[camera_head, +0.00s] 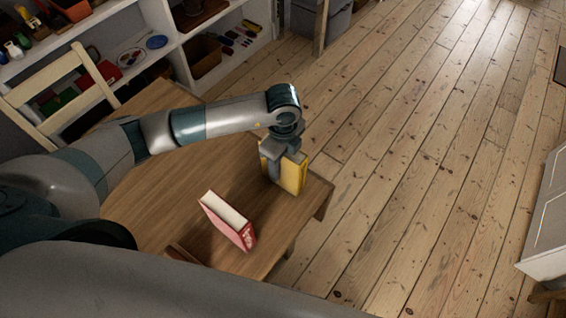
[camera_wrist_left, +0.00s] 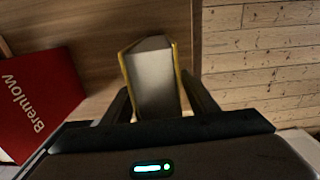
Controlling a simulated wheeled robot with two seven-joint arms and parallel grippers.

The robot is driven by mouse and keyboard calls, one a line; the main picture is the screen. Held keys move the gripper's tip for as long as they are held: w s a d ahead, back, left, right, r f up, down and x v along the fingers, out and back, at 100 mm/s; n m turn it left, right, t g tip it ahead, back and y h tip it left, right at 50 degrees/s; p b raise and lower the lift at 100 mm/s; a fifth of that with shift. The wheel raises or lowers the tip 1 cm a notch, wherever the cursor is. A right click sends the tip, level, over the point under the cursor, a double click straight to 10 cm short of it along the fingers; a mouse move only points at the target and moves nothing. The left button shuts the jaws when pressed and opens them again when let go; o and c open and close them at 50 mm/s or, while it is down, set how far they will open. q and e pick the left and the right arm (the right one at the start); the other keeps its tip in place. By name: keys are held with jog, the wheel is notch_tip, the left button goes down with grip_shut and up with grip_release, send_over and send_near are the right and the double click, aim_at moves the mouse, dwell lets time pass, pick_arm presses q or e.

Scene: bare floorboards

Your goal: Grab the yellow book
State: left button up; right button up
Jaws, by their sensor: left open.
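The yellow book (camera_head: 294,176) stands upright near the right edge of the wooden table (camera_head: 150,200) in the head view. My left gripper (camera_head: 287,172) is above and around it, pointing down. In the left wrist view, the book (camera_wrist_left: 153,80) shows its pale page edges and thin yellow covers between the two fingers of my left gripper (camera_wrist_left: 158,105). The fingers are open, one on each side of the book. Whether either finger touches a cover cannot be told. My right gripper is not in view.
A red book (camera_head: 229,221) stands on the table left of and nearer than the yellow one; its cover reads "Bremlow" in the wrist view (camera_wrist_left: 38,105). A chair (camera_head: 60,90) and a white shelf (camera_head: 190,50) are behind. The floor (camera_head: 420,150) to the right is mostly clear.

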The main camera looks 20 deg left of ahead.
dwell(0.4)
pick_arm(q)
grip_shut()
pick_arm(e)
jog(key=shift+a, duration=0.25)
pick_arm(q)
jog(key=shift+w+r, duration=0.1)
